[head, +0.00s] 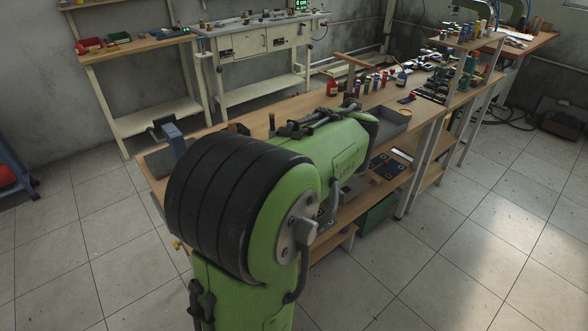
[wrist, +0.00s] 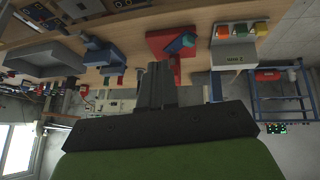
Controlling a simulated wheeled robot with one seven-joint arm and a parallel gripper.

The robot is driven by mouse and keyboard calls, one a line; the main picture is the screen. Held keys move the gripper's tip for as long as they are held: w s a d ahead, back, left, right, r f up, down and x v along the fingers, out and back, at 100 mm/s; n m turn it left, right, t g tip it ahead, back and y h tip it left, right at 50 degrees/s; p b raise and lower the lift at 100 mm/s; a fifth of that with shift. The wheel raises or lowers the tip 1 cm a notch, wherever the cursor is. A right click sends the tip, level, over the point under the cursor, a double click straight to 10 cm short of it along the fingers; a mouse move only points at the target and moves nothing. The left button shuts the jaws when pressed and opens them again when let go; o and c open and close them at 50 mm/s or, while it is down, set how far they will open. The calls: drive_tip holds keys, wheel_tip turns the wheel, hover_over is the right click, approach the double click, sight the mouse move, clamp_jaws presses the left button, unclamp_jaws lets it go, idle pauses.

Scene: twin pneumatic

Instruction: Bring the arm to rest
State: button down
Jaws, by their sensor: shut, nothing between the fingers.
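My arm, green with a broad black ribbed joint cover, fills the lower middle of the head view and reaches over the wooden workbench (head: 260,122). My gripper is hidden there behind the arm. In the wrist view my gripper (wrist: 159,68) shows as dark fingers close together, shut and empty. In that view the scene appears upside down. A red block-like thing with a blue-teal piece (wrist: 176,44) lies beyond the fingertips, apart from them as far as I can tell.
A second bench (head: 135,47) stands behind. The tiled floor (head: 480,240) is clear at right.

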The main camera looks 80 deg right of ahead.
idle(0.8)
drive_tip(key=w+a+r+n+t+y+p, duration=0.1)
drive_tip(key=w+a+r+n+p, duration=0.15)
drive_tip(key=w+a, duration=0.55)
drive_tip(key=w+a+r+n+t+y+p, duration=0.15)
drive_tip(key=w+a+r, duration=0.25)
drive_tip(key=w+a, duration=0.5)
drive_tip(key=a+r+n+y+p, duration=0.2)
drive_tip(key=a+n+y+p, duration=0.1)
drive_tip(key=a, duration=1.8)
drive_tip(key=shift+s+a+n+p, duration=0.25)
drive_tip(key=shift+a+n+p, duration=0.05)
drive_tip(key=shift+n+p, duration=0.65)
drive_tip(key=shift+g, duration=0.25)
drive_tip(key=shift+d, duration=0.1)
